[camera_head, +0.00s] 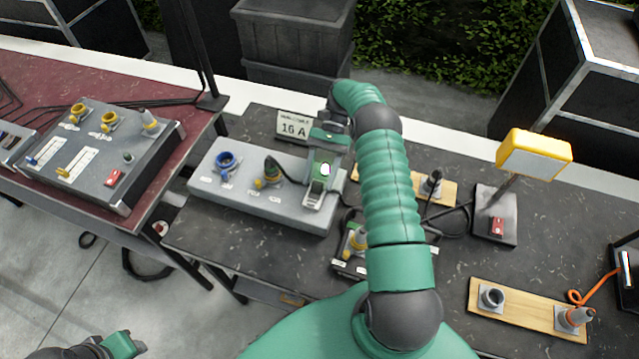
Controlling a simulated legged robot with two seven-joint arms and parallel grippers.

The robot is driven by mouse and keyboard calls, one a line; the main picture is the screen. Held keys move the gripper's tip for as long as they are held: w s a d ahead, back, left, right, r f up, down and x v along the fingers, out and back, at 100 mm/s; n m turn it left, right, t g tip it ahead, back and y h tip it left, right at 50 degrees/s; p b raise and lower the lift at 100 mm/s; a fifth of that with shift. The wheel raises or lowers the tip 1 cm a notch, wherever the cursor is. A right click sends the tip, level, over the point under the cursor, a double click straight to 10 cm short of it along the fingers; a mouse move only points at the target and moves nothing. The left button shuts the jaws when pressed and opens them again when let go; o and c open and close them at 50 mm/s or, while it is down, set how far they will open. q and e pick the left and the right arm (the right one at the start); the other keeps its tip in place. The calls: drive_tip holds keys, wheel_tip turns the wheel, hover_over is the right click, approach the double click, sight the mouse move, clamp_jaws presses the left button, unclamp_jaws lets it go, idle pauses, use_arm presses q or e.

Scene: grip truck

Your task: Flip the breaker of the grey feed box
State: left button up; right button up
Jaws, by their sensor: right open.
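A light grey feed box (225,195) lies on the dark table, with a blue socket (228,161) and a yellow socket with a dark cable on its top. My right gripper (316,196) is over the right end of this box, reaching down to its top, and is open. The breaker is not clearly visible; the gripper covers that end. I cannot tell whether the fingers touch the box. My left gripper (122,345) is partly in view at the lower left, away from the tables; its jaws are not clear.
A white "16 A" sign (294,127) stands behind the box. A larger grey panel (95,150) with yellow sockets sits on the red table at left. A yellow-framed lamp (534,158), its base with a red switch and a wooden socket board (525,308) are at right.

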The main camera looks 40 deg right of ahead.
drive_tip(key=r, duration=0.2)
drive_tip(key=r+b, duration=0.1)
drive_tip(key=shift+s+a+r, duration=0.15)
drive_tip(key=shift+s+a, duration=0.15)
drive_tip(key=s+a+r+b, duration=0.1)
drive_tip(key=s+a, duration=0.9)
drive_tip(key=s, duration=0.1)
drive_tip(key=shift+r, duration=0.15)
drive_tip(key=shift+s, duration=0.1)
